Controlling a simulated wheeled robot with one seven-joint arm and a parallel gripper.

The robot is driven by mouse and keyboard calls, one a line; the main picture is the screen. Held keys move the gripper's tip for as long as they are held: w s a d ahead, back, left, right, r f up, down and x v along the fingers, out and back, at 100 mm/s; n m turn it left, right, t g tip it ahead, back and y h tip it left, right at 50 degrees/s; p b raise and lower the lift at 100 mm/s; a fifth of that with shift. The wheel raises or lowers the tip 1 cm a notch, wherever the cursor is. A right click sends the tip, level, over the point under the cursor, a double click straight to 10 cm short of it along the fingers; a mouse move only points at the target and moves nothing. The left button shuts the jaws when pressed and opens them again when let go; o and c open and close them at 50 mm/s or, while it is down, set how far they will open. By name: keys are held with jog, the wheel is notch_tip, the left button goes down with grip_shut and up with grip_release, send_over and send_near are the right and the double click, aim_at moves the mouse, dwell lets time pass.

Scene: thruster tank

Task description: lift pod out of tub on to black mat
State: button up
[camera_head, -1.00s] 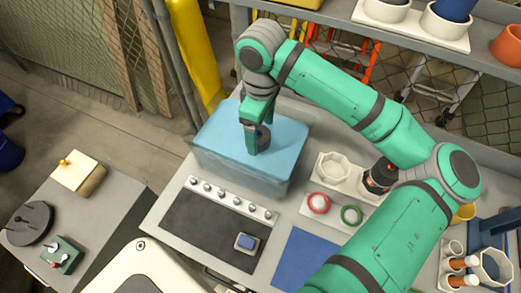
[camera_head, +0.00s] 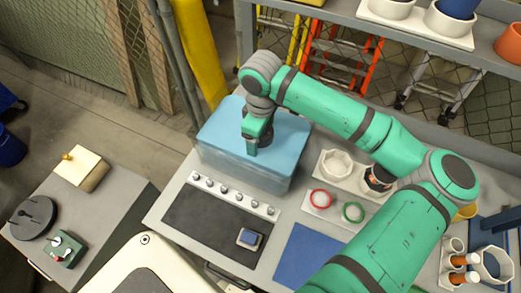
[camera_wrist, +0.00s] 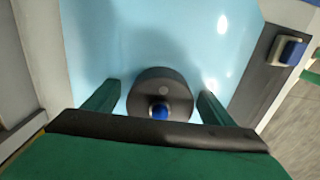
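The pod (camera_wrist: 160,90) is a dark, round body with a blue knob, inside the light blue tub (camera_wrist: 95,35). My gripper (camera_wrist: 159,95) is open, with one green finger on each side of the pod and a visible gap on both sides. In the head view my gripper (camera_head: 254,148) reaches down into the tub (camera_head: 240,175), and the pod is hidden there. The black mat (camera_head: 205,220) lies in front of the tub on the grey bench. It also shows at the right of the wrist view (camera_wrist: 258,80).
A small blue-topped block (camera_head: 249,239) sits on the mat's right end. A white strip with several knobs (camera_head: 232,196) runs between tub and mat. Red (camera_head: 321,198) and green (camera_head: 353,212) rings and a blue mat (camera_head: 305,252) lie to the right.

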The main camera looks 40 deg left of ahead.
jog(key=c, duration=1.6)
jog(key=shift+c, duration=0.2)
notch_tip(320, 180, up, 27)
dwell(1.8)
dwell(1.2)
